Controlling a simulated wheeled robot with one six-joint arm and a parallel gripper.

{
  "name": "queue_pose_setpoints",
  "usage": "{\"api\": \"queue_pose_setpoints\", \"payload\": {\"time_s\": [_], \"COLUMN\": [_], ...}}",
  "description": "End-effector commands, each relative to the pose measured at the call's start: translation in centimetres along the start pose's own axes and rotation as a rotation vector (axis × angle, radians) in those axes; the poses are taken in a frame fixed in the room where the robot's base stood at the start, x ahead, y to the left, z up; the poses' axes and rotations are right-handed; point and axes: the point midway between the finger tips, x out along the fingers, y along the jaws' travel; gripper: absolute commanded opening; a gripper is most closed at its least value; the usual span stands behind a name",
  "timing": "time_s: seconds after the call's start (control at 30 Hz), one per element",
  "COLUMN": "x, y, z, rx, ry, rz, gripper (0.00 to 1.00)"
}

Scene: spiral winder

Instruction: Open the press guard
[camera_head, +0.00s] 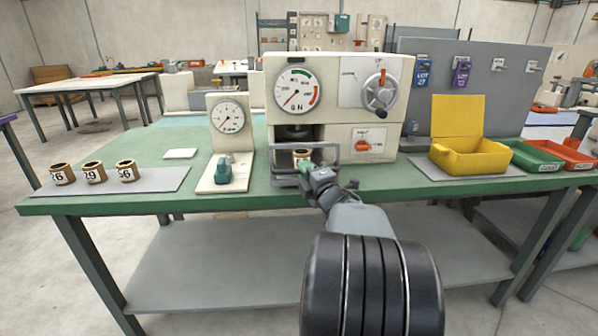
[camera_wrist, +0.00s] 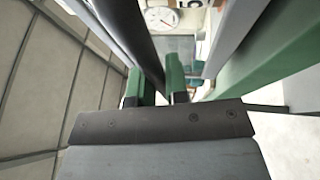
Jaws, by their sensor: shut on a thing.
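The press (camera_head: 335,75) is a cream machine on the green bench, with a round gauge, a dial with a handle, and a red switch. Its guard (camera_head: 276,180) is a grey bar frame at the front of the lower opening. A tan cup-like part (camera_head: 302,154) shows behind the frame. My gripper (camera_head: 312,173) is at the guard's front, shut on its bar. In the wrist view, a dark bar (camera_wrist: 133,30) runs between the green fingers of my gripper (camera_wrist: 157,72). The guard's hinge and exact tilt cannot be made out.
Left on the bench (camera_head: 120,202) are a smaller gauge stand (camera_head: 228,117) and a grey mat (camera_head: 150,180) with three numbered cups. Right are an open yellow box (camera_head: 470,158), a green tray (camera_head: 532,157) and a red tray (camera_head: 568,152). A grey panel stands behind.

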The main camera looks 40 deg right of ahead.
Motion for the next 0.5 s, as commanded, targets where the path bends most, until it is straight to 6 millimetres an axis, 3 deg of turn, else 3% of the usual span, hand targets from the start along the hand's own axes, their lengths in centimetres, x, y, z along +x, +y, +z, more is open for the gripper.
{"api": "queue_pose_setpoints", "payload": {"time_s": [0.13, 0.17, 0.2, 0.4, 0.5], "x": [0.01, 0.01, 0.01, 0.07, 0.09], "y": [0.01, 0.01, 0.01, -0.01, -0.02], "z": [0.17, 0.16, 0.16, 0.00, -0.04], "rx": [0.000, 0.000, 0.000, 0.000, 0.001], "ry": [-0.005, -0.005, -0.005, -0.001, 0.000], "rz": [-0.001, -0.001, -0.001, -0.001, -0.001], "gripper": [0.00, 0.16, 0.20, 0.39, 0.39]}}
